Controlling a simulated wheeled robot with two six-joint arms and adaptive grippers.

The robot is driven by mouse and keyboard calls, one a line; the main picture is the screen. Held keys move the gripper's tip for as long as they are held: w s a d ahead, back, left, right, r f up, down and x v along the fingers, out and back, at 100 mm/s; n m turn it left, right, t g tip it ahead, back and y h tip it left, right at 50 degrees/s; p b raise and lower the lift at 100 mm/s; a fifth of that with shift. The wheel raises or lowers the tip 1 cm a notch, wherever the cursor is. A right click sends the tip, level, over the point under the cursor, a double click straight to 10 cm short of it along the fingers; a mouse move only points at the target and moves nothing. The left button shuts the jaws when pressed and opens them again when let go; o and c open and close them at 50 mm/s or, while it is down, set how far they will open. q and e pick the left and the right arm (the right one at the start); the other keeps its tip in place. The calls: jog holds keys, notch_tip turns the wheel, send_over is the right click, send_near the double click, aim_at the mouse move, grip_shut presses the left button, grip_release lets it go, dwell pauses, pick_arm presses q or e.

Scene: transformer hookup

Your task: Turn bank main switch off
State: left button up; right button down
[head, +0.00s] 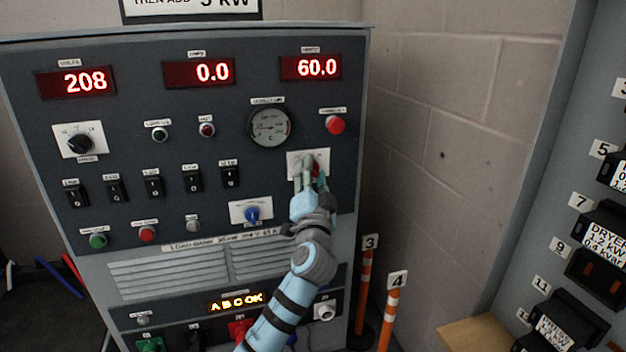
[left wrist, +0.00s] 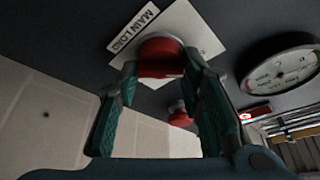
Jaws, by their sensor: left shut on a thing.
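The main switch (left wrist: 160,58) is a red rotary knob on a white plate, beside a label reading MAIN LOAD in the left wrist view. In the head view its white plate (head: 297,160) is on the right of the load bank panel, and my gripper mostly hides the knob. My left gripper (head: 311,172) is at the plate. In the left wrist view its green fingers (left wrist: 165,85) are on both sides of the red knob, shut on it. The knob's exact angle is hard to tell. My right gripper is not in view.
A red button (head: 335,124) is just above right of the switch, and a round gauge (head: 269,127) is above left. A blue knob (head: 252,214) is below left. The displays (head: 75,83) read 208, 0.0 and 60.0. Numbered orange posts (head: 389,315) stand to the right.

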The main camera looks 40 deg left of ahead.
pick_arm(q)
jog(key=o, duration=1.2)
jog(key=shift+c, duration=0.2)
jog(key=v, duration=1.2)
